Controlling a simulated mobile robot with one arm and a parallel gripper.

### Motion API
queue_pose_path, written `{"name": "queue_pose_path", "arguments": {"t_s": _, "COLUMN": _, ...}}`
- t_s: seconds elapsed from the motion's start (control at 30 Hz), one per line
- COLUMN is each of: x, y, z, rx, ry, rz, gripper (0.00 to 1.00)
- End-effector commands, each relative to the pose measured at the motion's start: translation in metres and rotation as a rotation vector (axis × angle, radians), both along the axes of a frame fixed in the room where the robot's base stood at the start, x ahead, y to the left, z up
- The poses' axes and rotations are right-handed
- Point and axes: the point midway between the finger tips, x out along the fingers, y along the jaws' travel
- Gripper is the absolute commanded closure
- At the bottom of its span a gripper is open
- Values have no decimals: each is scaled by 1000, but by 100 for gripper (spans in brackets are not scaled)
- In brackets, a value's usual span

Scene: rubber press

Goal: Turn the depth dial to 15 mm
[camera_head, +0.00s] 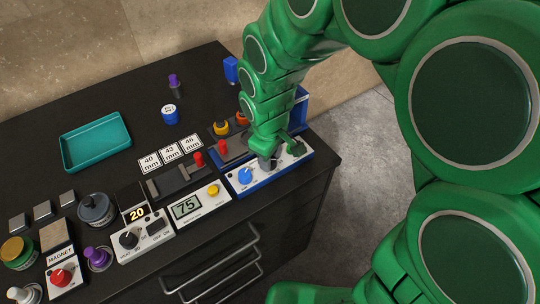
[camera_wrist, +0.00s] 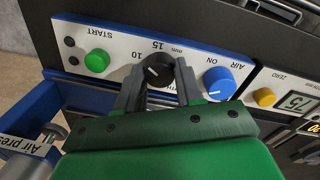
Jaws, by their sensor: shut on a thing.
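The depth dial (camera_wrist: 157,68) is a black knob on a white panel (camera_wrist: 118,43), with the marks 10 and 15 mm printed beside it. My gripper (camera_wrist: 158,80) is shut on this dial, one finger on each side. A small pale pointer mark shows on the knob, but I cannot tell exactly which number it points to. In the head view, my gripper (camera_head: 280,157) is down at the blue-edged press panel (camera_head: 262,181) near the table's right corner and mostly hides the dial.
A blue AIR knob (camera_wrist: 219,82) sits to the right of the dial, and a green START button (camera_wrist: 97,60) to the left. A yellow ZERO knob (camera_wrist: 264,97) and a display reading 75 (camera_head: 187,207) are close by. A teal tray (camera_head: 96,141) stands farther left.

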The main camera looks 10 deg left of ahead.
Motion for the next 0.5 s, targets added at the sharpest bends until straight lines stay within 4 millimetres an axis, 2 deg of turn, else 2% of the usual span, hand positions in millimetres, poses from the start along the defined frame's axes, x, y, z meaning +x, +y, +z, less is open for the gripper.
{"name": "queue_pose_path", "arguments": {"t_s": 0.5, "x": 1, "y": 1, "z": 0, "rx": 0, "ry": -3, "rz": -468, "gripper": 94}}
